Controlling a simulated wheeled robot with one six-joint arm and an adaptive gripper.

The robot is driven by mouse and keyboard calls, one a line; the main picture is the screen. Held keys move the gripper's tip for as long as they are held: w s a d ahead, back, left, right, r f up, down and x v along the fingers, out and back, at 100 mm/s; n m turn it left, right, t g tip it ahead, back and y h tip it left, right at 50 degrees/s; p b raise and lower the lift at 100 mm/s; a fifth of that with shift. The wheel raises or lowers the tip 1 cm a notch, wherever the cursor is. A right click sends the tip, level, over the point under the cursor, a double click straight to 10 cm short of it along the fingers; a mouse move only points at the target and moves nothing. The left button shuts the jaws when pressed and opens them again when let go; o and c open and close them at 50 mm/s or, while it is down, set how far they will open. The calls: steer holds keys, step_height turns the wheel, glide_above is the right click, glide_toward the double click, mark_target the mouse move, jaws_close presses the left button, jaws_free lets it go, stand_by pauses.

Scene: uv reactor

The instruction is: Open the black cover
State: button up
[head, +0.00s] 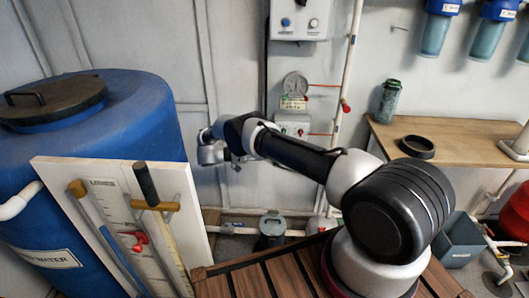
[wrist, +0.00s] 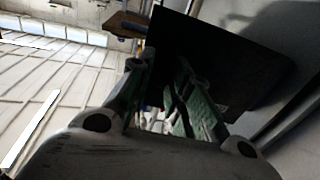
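A dark round lid (head: 55,100) with a raised handle lies flat on top of the blue tank (head: 130,115) at the left of the head view. A flat black panel (wrist: 225,50) with straight edges fills the upper middle of the wrist view, beyond my fingers; I cannot tell whether it is the black cover or whether the fingers touch it. My gripper (head: 212,150) is to the right of the blue tank and lower than its lid. In the wrist view my gripper's two fingers (wrist: 162,75) stand apart, with no clear object held between them.
A white board (head: 110,200) with tools leans on the tank's front. A wooden bench (head: 470,142) with a black ring (head: 417,147) and a greenish jar (head: 388,100) stands at the right. A pressure gauge (head: 295,84) and pipes are on the back wall. A slatted wooden surface is in front.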

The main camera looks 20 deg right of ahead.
steer(key=o, duration=0.4)
steer(key=shift+r, duration=0.1)
step_height(320, 180, up, 10)
stand_by(0.3)
